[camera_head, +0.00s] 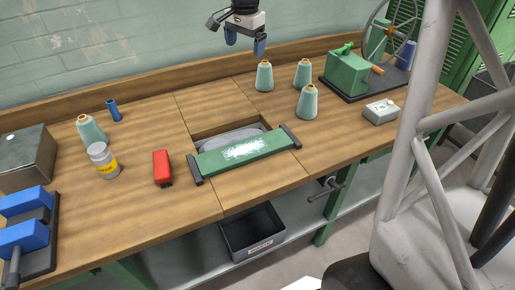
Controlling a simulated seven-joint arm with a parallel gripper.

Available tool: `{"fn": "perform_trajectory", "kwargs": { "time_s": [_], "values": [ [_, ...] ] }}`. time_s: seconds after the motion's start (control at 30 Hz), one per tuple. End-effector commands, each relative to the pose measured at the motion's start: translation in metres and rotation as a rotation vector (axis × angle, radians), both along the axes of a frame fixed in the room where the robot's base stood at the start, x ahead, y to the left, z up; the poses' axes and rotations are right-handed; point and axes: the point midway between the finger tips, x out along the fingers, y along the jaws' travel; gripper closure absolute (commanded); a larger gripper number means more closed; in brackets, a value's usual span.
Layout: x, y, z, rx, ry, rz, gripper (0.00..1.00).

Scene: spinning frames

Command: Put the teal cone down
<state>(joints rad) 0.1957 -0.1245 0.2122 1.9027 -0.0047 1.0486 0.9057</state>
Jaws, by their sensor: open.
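Several teal cones with tan tips stand upright on the wooden bench. One teal cone (264,78) is at the back, below and slightly right of my gripper. A second teal cone (303,75) stands to its right, and a third teal cone (308,104) stands nearer the front. Another teal cone (91,132) is at the far left. My gripper (246,42) is at the top of the view, its blue fingers apart with nothing between them. In the picture its right fingertip is just above the back cone's tip; a gap shows between them.
A green panel (218,160) lies across a recess in mid-bench. A red block (162,168), a grey can (104,160) and a blue cylinder (114,110) stand left. A green winder (348,74) and a small white box (381,112) are right. Bare wood (215,100) lies back centre.

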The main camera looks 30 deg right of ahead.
Motion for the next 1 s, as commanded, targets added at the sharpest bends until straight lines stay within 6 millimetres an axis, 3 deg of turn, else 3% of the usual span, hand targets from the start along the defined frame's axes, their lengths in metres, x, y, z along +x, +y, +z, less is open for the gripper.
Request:
{"fn": "perform_trajectory", "kwargs": {
  "time_s": [0.47, 1.0],
  "values": [
    [-0.143, 0.068, 0.0, -0.057, -0.045, 0.443, 0.05],
    [-0.297, 0.114, -0.046, -0.139, -0.088, 0.928, 0.05]
  ]
}}
